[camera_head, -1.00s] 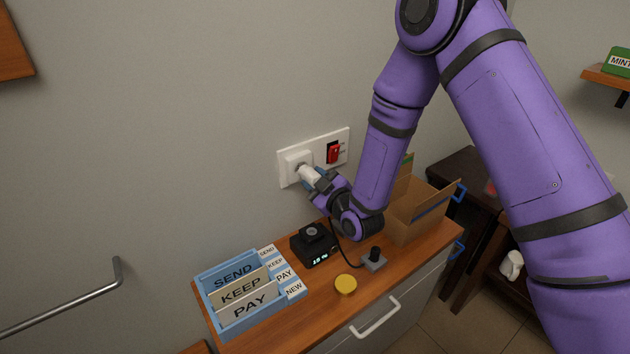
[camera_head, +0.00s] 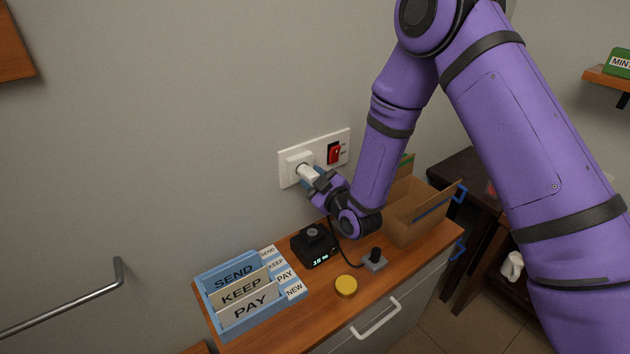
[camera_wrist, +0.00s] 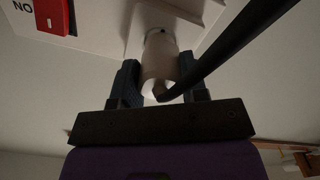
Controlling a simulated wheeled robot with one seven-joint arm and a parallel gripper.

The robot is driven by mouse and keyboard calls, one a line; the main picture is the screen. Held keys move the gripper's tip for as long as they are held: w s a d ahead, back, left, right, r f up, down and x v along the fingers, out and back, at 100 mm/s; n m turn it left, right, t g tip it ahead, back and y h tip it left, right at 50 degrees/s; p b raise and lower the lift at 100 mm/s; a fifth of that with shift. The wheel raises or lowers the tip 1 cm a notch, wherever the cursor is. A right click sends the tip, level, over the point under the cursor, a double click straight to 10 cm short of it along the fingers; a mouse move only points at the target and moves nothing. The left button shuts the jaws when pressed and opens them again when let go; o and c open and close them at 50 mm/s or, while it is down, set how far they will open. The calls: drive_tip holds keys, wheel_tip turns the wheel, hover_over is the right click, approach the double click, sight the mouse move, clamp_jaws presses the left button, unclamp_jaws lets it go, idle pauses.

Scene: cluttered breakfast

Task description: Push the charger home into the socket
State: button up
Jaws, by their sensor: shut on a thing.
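The white charger (camera_head: 307,172) is held in my gripper (camera_head: 317,178), in front of the socket (camera_head: 292,162) on the left part of a white wall plate. Its front end is at the socket face; I cannot tell how deep it sits. In the wrist view the charger (camera_wrist: 160,55) is between the two dark blue fingers of my gripper (camera_wrist: 160,85), with its far end at the socket. A black cable crosses in front of it there and hides part of it.
A red switch (camera_head: 333,152) is on the plate's right side. Below are a black device (camera_head: 315,245) with a lit display, a blue letter tray (camera_head: 228,272), a yellow disc (camera_head: 345,285), a small grey-and-black block (camera_head: 375,260) and an open cardboard box (camera_head: 413,212). The wall left of the socket is bare.

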drive_tip(key=shift+w+a, duration=0.35)
drive_tip(key=shift+w, duration=0.25)
idle(0.5)
drive_tip(key=o, duration=1.3)
drive_tip(key=shift+v, duration=3)
drive_tip(key=shift+w+r, duration=0.1)
